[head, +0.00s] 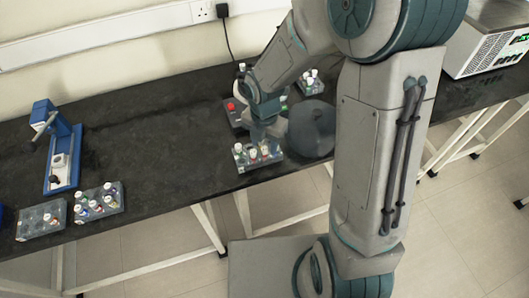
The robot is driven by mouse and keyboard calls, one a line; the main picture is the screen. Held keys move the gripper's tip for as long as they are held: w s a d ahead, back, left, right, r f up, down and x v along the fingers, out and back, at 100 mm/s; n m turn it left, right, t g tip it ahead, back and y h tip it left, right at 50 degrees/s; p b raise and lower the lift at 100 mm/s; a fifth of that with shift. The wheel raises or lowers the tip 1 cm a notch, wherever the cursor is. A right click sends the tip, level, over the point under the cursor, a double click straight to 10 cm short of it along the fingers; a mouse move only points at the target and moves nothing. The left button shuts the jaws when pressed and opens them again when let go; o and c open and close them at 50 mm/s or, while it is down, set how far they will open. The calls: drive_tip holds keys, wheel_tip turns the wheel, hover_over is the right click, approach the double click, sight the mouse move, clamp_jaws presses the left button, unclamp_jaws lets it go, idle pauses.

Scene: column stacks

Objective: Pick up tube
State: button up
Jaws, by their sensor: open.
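A grey rack (262,162) with several small tubes stands near the front edge of the black bench. A tube with a white cap (253,153) shows among them. My gripper (265,137) is open, pointing down just above or among the tubes of this rack. The fingertips are small and partly hidden, so I cannot tell whether they touch a tube or which tube lies between them.
Two tube racks (41,232) (112,203) and a blue stand (72,158) are at the left. A grey machine (490,45) stands at the right. The bench between is clear.

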drive_tip(key=shift+f, duration=0.8)
clamp_jaws()
